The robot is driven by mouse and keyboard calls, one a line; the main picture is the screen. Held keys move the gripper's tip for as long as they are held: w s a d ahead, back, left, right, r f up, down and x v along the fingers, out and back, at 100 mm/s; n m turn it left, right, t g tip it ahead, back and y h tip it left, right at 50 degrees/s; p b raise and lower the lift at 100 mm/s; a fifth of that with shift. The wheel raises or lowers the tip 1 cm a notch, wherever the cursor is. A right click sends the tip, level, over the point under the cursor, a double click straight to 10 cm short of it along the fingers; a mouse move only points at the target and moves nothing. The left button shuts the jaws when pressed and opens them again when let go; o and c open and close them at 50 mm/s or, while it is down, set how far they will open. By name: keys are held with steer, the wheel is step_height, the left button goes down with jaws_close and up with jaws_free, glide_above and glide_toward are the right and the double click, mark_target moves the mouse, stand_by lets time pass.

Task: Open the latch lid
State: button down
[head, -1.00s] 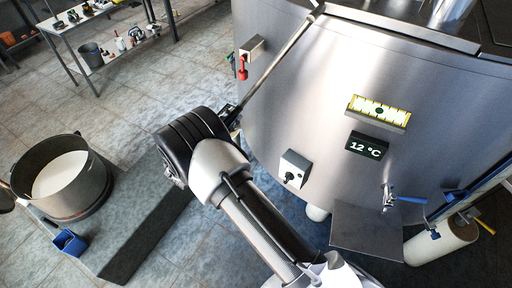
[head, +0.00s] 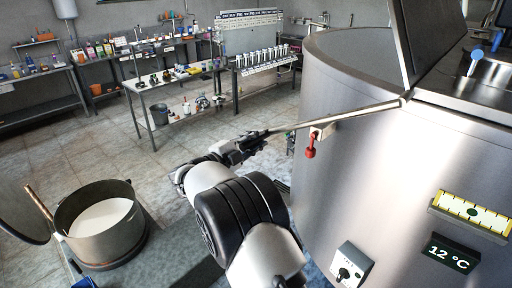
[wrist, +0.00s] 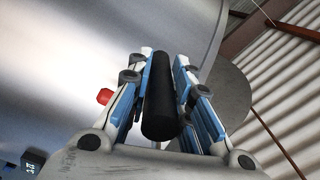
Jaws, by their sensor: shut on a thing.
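The steel tank (head: 335,185) stands at the right in the head view. A flat metal lid panel (head: 432,40) stands steeply raised at its top, and the rounded tank mouth (head: 350,55) beside it looks uncovered. A long metal lever (head: 345,117) runs from the foot of that panel out to the left past the tank's side. My gripper (head: 257,138) is shut on the lever's outer end. In the wrist view the lever's black grip (wrist: 160,100) lies between my gripper's blue fingers (wrist: 163,62). The fingers hide part of the grip.
A red handle (head: 311,146) hangs on the tank wall near the lever. A control box (head: 350,265) and a temperature display (head: 451,253) are lower on the tank. A pot of white liquid (head: 100,235) stands at the left. Benches are behind, with open floor between.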

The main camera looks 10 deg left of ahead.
steer(key=shift+f, duration=0.15)
steer(key=c, duration=1.6)
jaws_free()
steer(key=shift+o, duration=0.9)
steer(key=shift+s+a+f, duration=0.1)
steer(key=shift+s+a, duration=0.15)
steer(key=v, duration=1.1)
steer(key=shift+s+r, duration=0.2)
steer(key=shift+r, duration=0.05)
steer(key=shift+w, duration=0.1)
